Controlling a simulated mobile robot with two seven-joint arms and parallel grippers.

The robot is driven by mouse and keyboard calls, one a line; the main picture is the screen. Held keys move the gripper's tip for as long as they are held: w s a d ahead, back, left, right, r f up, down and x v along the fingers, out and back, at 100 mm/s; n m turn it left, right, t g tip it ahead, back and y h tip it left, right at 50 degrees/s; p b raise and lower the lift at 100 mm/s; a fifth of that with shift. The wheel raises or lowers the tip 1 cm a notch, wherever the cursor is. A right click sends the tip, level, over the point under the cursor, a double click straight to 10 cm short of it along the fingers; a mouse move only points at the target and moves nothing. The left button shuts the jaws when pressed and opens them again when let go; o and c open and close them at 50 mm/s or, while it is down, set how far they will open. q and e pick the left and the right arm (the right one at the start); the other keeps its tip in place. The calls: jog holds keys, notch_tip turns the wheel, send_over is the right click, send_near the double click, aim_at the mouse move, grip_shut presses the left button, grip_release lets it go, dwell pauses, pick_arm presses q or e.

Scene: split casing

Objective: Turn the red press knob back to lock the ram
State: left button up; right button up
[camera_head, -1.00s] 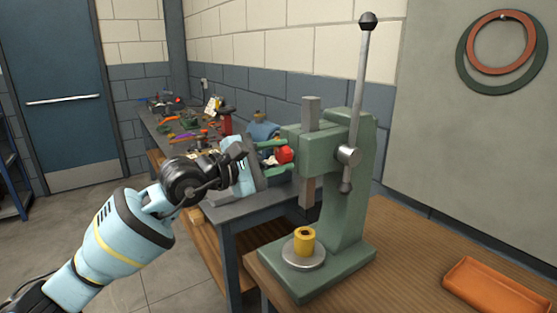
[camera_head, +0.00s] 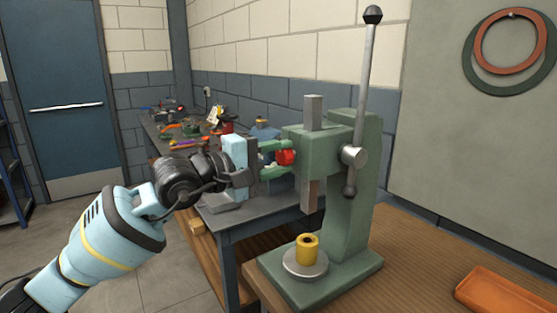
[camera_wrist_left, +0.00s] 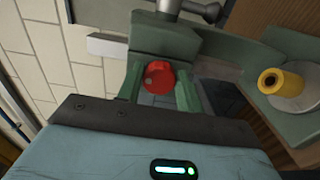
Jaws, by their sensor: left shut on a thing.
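The green arbor press (camera_head: 362,190) stands on the wooden bench with its grey ram (camera_head: 313,112) running vertically through its head. The red press knob (camera_head: 286,157) sits on the side of the head facing my left arm. My left gripper (camera_head: 274,158) is shut on the red knob, its green fingers on either side of it. In the left wrist view the knob (camera_wrist_left: 158,78) shows between the two fingers (camera_wrist_left: 160,90). The long lever with a black ball (camera_head: 372,15) points up. A yellow bushing (camera_head: 307,248) stands on the round plate below the ram. My right gripper is out of view.
An orange tray (camera_head: 500,292) lies on the wooden bench (camera_head: 415,240) at the right. A grey side table (camera_head: 250,217) with several tools and parts stands behind my left arm. Two rings (camera_head: 512,52) hang on the wall panel.

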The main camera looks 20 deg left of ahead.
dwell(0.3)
pick_arm(q)
jog(key=o, duration=1)
jog(key=shift+s+a, duration=0.1)
jog(key=shift+s+a+f, duration=0.1)
jog(key=shift+s+a, duration=0.15)
jog(key=b+v, duration=0.1)
jog(key=v, duration=0.6)
jog(key=shift+d+b, duration=0.1)
jog(key=shift+b, duration=0.3)
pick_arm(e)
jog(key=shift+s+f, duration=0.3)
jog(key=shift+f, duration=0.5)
